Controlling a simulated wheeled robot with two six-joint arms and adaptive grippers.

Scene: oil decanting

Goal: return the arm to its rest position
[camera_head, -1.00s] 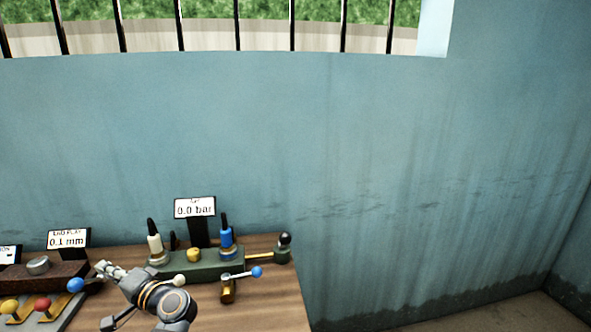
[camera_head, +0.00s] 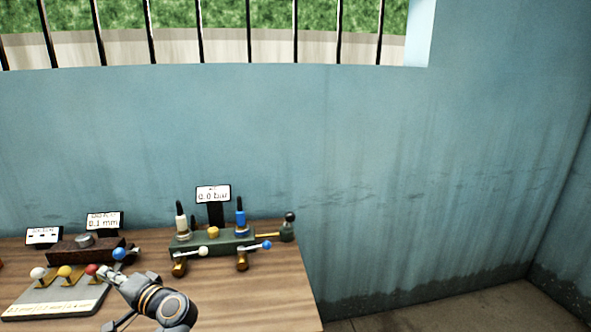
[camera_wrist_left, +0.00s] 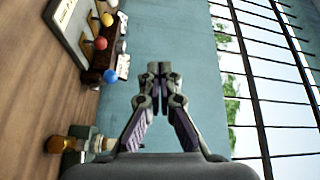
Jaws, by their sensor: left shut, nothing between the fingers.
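My left gripper (camera_head: 104,272) is at the lower left of the head view, above the wooden table and near the red knob of a lever panel. In the left wrist view the fingers (camera_wrist_left: 158,70) are closed together with nothing between them. Part of the arm hides some of the panel and table behind it. My right gripper is in neither view.
The table (camera_head: 270,295) bears a lever panel (camera_head: 50,302), a brown block (camera_head: 70,251) and a green valve bench (camera_head: 215,243) with white and blue handles. A display (camera_head: 213,194) reads 0.0 bar. A blue wall (camera_head: 300,130) and barred window stand behind. The table's right part is clear.

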